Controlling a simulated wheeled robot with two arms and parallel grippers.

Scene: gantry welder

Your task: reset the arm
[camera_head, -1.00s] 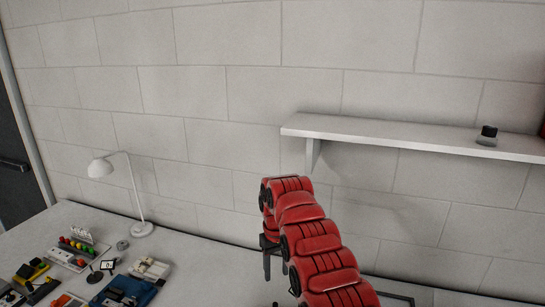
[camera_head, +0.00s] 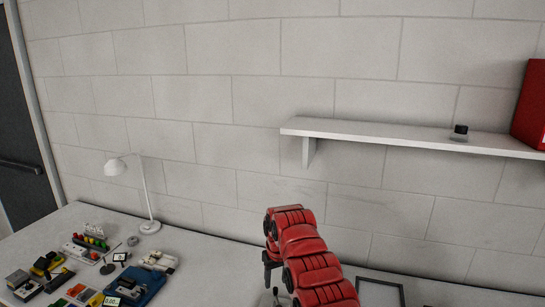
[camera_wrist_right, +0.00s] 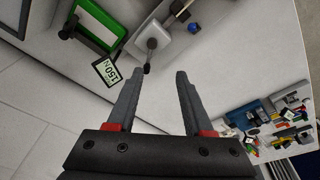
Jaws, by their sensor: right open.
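My right arm (camera_head: 305,262) is red and reaches over the grey bench from the lower edge of the head view. Its dark gripper (camera_head: 270,278) hangs at the far end, partly hidden by the arm. In the right wrist view the two grey fingers of the gripper (camera_wrist_right: 162,74) are apart, with nothing between them. My left arm and gripper are not in view.
In the wrist view a green-framed device (camera_wrist_right: 97,28), a 150N display (camera_wrist_right: 105,70) and a white device (camera_wrist_right: 154,42) lie beyond the fingers. A white lamp (camera_head: 149,226) and several small items stand left. A shelf (camera_head: 400,134) runs along the wall.

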